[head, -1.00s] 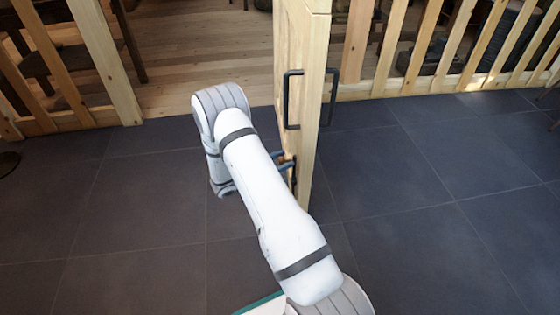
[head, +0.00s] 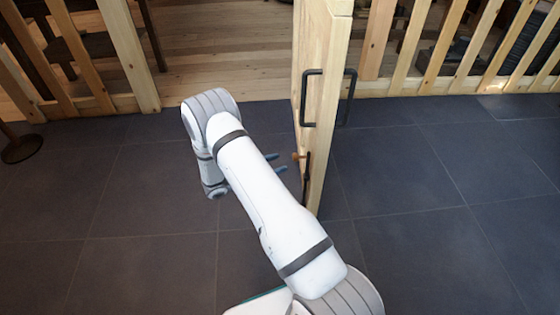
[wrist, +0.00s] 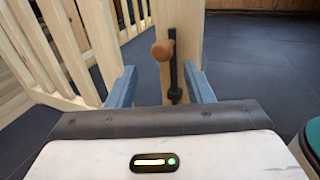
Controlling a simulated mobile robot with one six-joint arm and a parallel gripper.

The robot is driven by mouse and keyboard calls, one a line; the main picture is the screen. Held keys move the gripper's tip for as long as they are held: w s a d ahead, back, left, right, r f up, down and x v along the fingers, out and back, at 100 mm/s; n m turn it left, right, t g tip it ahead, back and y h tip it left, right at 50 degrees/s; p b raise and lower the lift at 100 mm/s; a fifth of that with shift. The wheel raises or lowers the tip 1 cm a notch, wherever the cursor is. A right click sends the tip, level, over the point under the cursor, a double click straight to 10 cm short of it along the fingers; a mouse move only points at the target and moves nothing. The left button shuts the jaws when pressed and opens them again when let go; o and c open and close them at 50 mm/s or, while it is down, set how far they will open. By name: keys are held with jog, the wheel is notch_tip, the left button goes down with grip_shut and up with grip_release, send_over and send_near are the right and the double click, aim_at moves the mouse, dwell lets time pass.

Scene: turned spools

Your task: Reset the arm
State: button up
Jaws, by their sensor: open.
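My gripper (head: 277,163) is open and empty, left of the wooden gate in the head view. Its two blue fingers (wrist: 161,87) stand wide apart in the wrist view. The gate (head: 323,110) stands swung open, edge toward me, with a black pull handle (head: 311,97) on its side. Below that handle is a latch with a brown knob (wrist: 162,50) on a black bar (wrist: 174,75). In the wrist view the knob lies ahead, between the fingers in the picture, with a gap to them. The knob also shows in the head view (head: 297,157).
A slatted wooden fence (head: 450,50) runs right of the gate, and another fence (head: 70,60) stands at left. The opening between shows a wooden floor (head: 215,50). A dark round base (head: 22,148) stands at far left.

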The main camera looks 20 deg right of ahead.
jog(key=shift+r, duration=0.1)
dwell(0.3)
jog(key=s+r+m+g+y+p, duration=0.25)
jog(key=r+p, duration=0.25)
jog(key=r, duration=0.5)
jog(key=s+r+m+g+y+p, duration=0.15)
jog(key=s+r+m+p, duration=0.3)
jog(key=r, duration=0.55)
jog(key=s+r+m+g+y+p, duration=0.1)
jog(key=s+r+m+y+p, duration=0.3)
jog(key=r, duration=0.6)
jog(key=s+a+r+m+t+y+p, duration=0.2)
jog(key=s+r+p, duration=0.3)
jog(key=r, duration=0.5)
jog(key=s+a+r+m+t+y+p, duration=0.2)
jog(key=s+a+r+m+y+p, duration=0.1)
jog(key=r+p, duration=0.5)
jog(key=s+a+r+m+t+y+p, duration=0.2)
jog(key=s+r+y+p, duration=0.3)
jog(key=r, duration=0.7)
jog(key=shift+s+a+r+m+p, duration=0.3)
jog(key=shift+s+a+p, duration=0.45)
jog(key=shift+s+p, duration=0.25)
